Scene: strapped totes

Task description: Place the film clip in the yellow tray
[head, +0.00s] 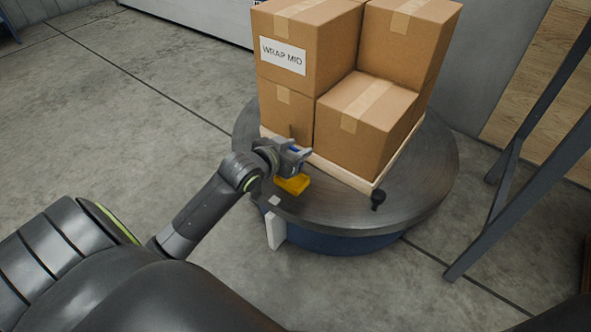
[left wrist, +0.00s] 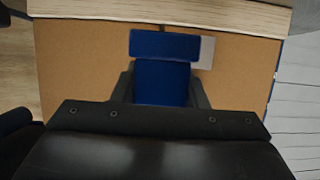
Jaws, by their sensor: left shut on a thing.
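The yellow tray (head: 293,186) lies on the round turntable, near its front left edge, in the head view. My left gripper (head: 299,154) is just above and behind the tray, next to the stacked boxes. It is shut on the blue film clip, of which only a little blue shows in the head view. In the left wrist view the blue clip (left wrist: 164,46) sits between the fingers, with a pale grey piece at its right end. The tray does not show in the wrist view. My right gripper is in neither view.
Cardboard boxes (head: 366,118), one labelled "WRAP MID", stand on a wooden pallet on the grey turntable (head: 425,180). A dark knob (head: 378,199) and a white block (head: 275,230) are near the turntable's front. A dark metal frame (head: 499,190) stands at the right. Floor at left is clear.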

